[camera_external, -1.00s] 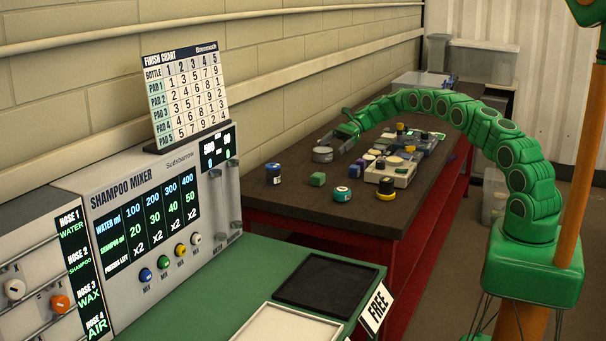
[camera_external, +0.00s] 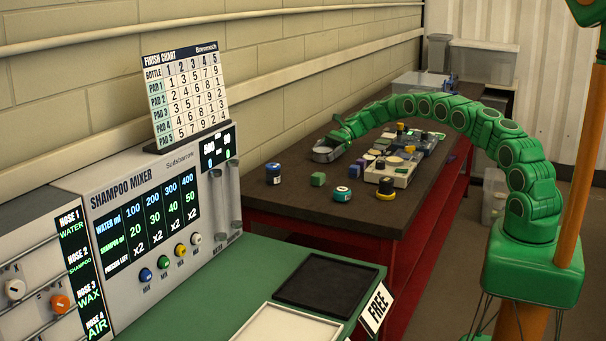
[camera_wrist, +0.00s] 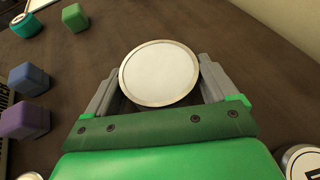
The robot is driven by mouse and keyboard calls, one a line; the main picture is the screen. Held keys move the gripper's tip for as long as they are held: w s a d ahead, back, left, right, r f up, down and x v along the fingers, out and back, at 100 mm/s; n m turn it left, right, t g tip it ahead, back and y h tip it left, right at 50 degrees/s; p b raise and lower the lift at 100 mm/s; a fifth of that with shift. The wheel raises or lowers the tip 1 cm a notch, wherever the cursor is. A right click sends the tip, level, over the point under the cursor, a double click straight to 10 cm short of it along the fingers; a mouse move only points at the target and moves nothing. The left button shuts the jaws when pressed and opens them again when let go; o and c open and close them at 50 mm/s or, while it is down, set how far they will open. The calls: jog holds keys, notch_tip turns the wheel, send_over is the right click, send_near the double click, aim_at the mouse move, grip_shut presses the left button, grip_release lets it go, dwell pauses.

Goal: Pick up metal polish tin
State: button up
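A round tin with a pale blank lid and metal rim lies between my fingers in the wrist view (camera_wrist: 160,73); I take it for the metal polish tin. In the external view it sits on the dark tabletop near the wall, largely hidden by my gripper (camera_external: 328,152). My gripper also shows in the wrist view (camera_wrist: 160,78), its two grey fingers spread wide on either side of the tin. I cannot tell whether they touch its sides. No label is readable on the tin.
A dark blue jar (camera_external: 273,174), a green block (camera_external: 318,179), a teal tin (camera_external: 342,194) and a black-and-yellow pot (camera_external: 386,189) stand nearby. The wall runs behind the table. The table's near left area is clear.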

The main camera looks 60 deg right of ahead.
jog(key=c, duration=0.6)
